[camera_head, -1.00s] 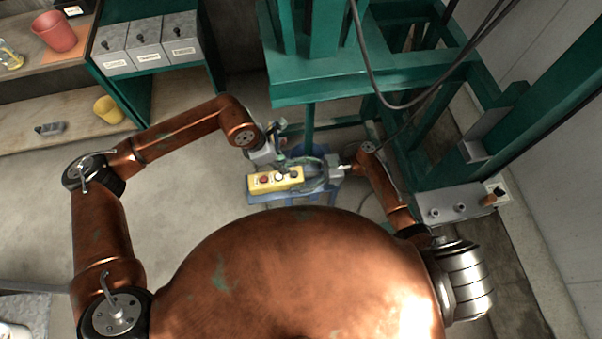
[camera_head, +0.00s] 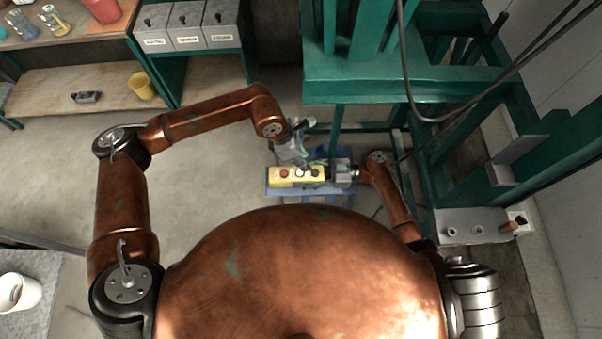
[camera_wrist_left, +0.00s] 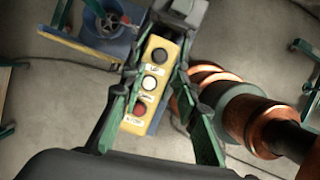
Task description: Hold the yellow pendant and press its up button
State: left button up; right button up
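The yellow pendant (camera_head: 295,176) is held level in front of my body, with a red, a white and a black button in a row. In the left wrist view the pendant (camera_wrist_left: 157,80) shows the black button (camera_wrist_left: 159,55) at its far end, with a label that seems to read UP. My right gripper (camera_head: 338,172) is shut on the pendant's black-button end; it also shows in the wrist view (camera_wrist_left: 183,14). My left gripper (camera_head: 297,150) is just beyond the pendant. Its green fingers (camera_wrist_left: 156,78) are apart, one on each side of the pendant in that view; contact is unclear.
A blue stand (camera_head: 350,188) is on the floor below the pendant. A green steel frame (camera_head: 400,85) with hanging dark cables rises behind and to the right. Floor at left is clear.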

jog(key=c, duration=1)
pick_arm(q)
grip_shut()
dwell(0.9)
